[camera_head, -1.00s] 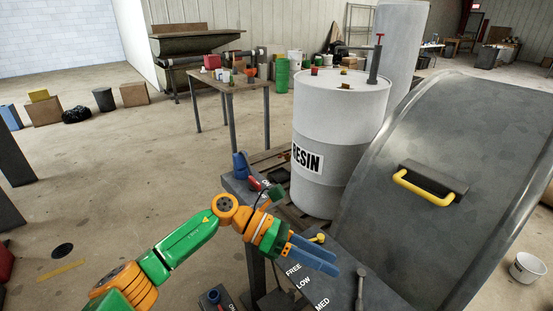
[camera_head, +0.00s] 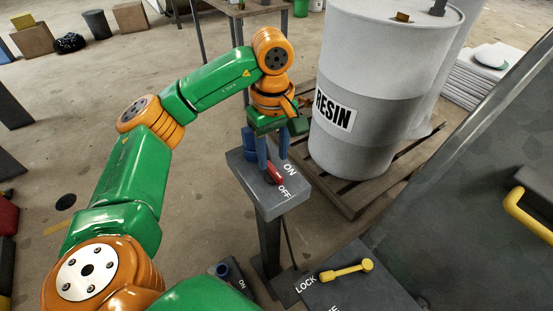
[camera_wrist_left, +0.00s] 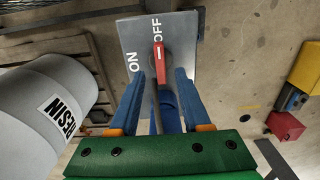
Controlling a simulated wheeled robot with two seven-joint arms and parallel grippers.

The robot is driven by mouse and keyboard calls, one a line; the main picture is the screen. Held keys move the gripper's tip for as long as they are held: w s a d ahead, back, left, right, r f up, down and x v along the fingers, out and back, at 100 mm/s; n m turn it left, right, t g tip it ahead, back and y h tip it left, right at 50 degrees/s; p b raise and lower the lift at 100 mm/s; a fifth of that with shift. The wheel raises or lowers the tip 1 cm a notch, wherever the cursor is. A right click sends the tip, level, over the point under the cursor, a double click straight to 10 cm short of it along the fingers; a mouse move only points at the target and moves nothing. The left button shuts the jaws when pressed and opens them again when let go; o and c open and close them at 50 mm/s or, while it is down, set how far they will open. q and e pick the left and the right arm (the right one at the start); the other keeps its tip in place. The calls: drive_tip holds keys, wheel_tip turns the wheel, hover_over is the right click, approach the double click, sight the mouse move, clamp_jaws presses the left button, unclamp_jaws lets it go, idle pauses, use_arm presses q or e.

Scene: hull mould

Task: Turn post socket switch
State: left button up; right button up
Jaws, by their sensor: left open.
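The post's grey top plate (camera_head: 295,203) carries the labels ON and OFF. A red switch handle (camera_head: 275,174) sits on it, pointing toward OFF; it also shows in the left wrist view (camera_wrist_left: 159,64). A blue plug or socket part (camera_head: 249,148) stands on the plate's back left, and blue also shows between the fingers in the left wrist view (camera_wrist_left: 168,110). My right gripper is not in view.
A white RESIN drum (camera_head: 375,105) stands on a wooden pallet (camera_head: 350,195) just right of the post. A grey panel (camera_head: 350,293) with a yellow lever (camera_head: 346,270) marked LOCK is in front. A second small ON box (camera_head: 228,275) sits low left. A yellow handle (camera_head: 525,215) is at right.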

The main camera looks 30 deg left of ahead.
sight(273, 169)
use_arm(q)
drive_tip(key=f, duration=0.2)
drive_tip(key=shift+s+d+f, duration=0.2)
drive_tip(key=shift+s+f, duration=0.05)
drive_tip(key=shift+f, duration=0.05)
drive_tip(key=shift+w+a+f, duration=0.15)
drive_tip(key=shift+f, duration=0.35)
clamp_jaws()
